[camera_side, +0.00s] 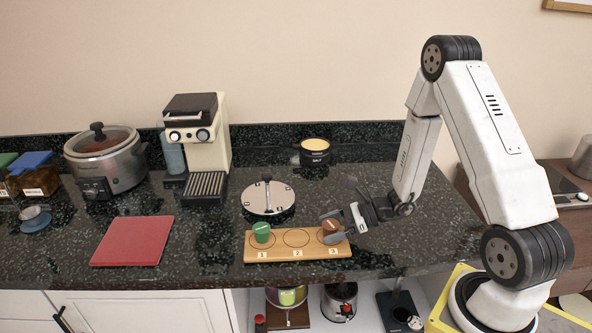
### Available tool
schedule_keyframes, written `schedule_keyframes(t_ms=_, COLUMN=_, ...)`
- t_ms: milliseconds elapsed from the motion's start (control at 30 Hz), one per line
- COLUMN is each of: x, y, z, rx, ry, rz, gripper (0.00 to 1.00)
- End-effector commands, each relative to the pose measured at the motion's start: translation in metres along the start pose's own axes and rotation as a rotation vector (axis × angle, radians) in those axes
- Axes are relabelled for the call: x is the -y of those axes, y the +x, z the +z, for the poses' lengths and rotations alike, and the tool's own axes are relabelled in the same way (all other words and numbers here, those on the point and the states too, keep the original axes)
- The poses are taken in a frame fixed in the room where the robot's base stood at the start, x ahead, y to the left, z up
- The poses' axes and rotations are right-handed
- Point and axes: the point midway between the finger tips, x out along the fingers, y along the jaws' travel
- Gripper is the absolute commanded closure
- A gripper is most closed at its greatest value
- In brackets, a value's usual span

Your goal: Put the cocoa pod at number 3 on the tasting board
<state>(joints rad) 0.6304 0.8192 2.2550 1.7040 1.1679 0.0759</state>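The tasting board (298,255) is a light wooden strip with three ringed spots, numbered 1, 2 and 3 from left to right. A brown pod (331,227), which looks like the cocoa pod, is at number 3, at the board's right end. My gripper (334,227) reaches in from the right, low over that spot, with grey finger parts around the brown pod. They hide part of it. I cannot tell whether the fingers press on it or whether it rests fully on the board. A green pod (262,232) stands at number 1. Number 2 is empty.
A round metal lidded item (268,198) stands just behind the board. A coffee machine (199,140), a slow cooker (105,160) and a red mat (133,241) are to the left. A small black pot (315,152) is at the back. The counter's front edge runs close before the board.

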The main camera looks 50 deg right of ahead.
Motion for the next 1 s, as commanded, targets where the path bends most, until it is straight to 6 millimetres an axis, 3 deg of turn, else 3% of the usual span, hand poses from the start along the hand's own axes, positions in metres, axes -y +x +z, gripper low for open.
schedule_keyframes(t_ms=533, x=0.001, y=-0.005, z=0.003, rx=0.0, ry=-0.001, rz=-0.002, gripper=0.08)
schedule_keyframes(t_ms=1000, x=0.001, y=-0.057, z=0.003, rx=0.0, ry=-0.001, rz=-0.005, gripper=0.08)
